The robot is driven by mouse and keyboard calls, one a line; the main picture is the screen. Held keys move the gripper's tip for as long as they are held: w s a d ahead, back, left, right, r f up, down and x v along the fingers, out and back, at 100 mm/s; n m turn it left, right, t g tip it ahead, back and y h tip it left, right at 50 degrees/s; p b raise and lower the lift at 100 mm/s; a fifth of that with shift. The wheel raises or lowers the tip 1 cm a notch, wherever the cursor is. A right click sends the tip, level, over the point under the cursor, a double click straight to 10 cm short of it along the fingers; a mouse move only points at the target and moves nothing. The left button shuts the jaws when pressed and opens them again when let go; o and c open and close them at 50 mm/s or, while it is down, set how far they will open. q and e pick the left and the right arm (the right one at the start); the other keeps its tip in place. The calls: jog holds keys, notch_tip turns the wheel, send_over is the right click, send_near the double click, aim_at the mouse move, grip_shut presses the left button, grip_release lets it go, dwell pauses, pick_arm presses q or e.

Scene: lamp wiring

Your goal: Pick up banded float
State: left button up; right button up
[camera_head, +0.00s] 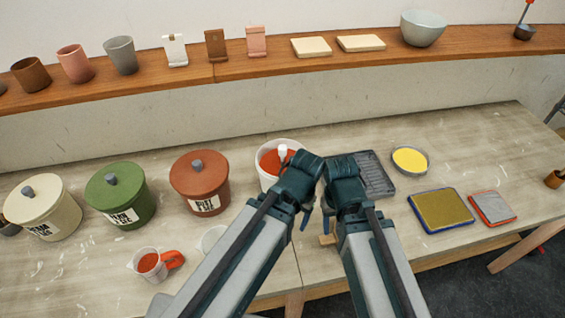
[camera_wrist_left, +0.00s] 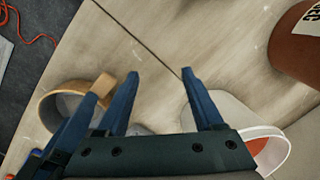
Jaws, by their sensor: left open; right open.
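I cannot tell for sure which thing is the banded float. A round thing with a tan band (camera_wrist_left: 45,103) and a greyish middle lies low in the left wrist view, partly covered by dark blue fingers. A small wooden piece (camera_head: 327,240) shows between my arms in the head view, mostly hidden. My left gripper (camera_wrist_left: 160,73) is open over the table, with nothing seen between its fingertips. My right gripper (camera_head: 329,222) hangs beside it, mostly hidden by its own arm. A yellow pad with a blue border (camera_head: 441,209) lies at the right.
A white bucket of red-orange liquid (camera_head: 265,172) stands behind my left arm; a terracotta lidded jar (camera_head: 199,183) is left of it. A dark ribbed tray (camera_head: 376,175), a yellow dish (camera_head: 410,160) and a red-edged grey pad (camera_head: 493,208) are rightward. A measuring cup (camera_head: 148,263) stands front left.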

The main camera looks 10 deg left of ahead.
pick_arm(q)
jog(key=w+a+r+n+p, duration=0.3)
jog(key=w+r+n+p, duration=0.8)
jog(key=r+n+p, duration=0.15)
notch_tip(320, 180, up, 9)
jog(key=n+h+p, duration=0.1)
jog(key=n+p, duration=0.7)
jog(key=n, duration=0.3)
send_over(282, 147)
jog(key=shift+m, duration=0.25)
jog(key=f+b, duration=0.8)
jog(key=f, duration=0.1)
jog(key=shift+w+a+f, duration=0.1)
jog(key=shift+w+a, duration=0.05)
jog(key=shift+a, duration=0.05)
jog(key=shift+b, duration=0.35)
jog(key=f+b, duration=0.5)
jog(key=shift+d, duration=0.25)
grip_shut()
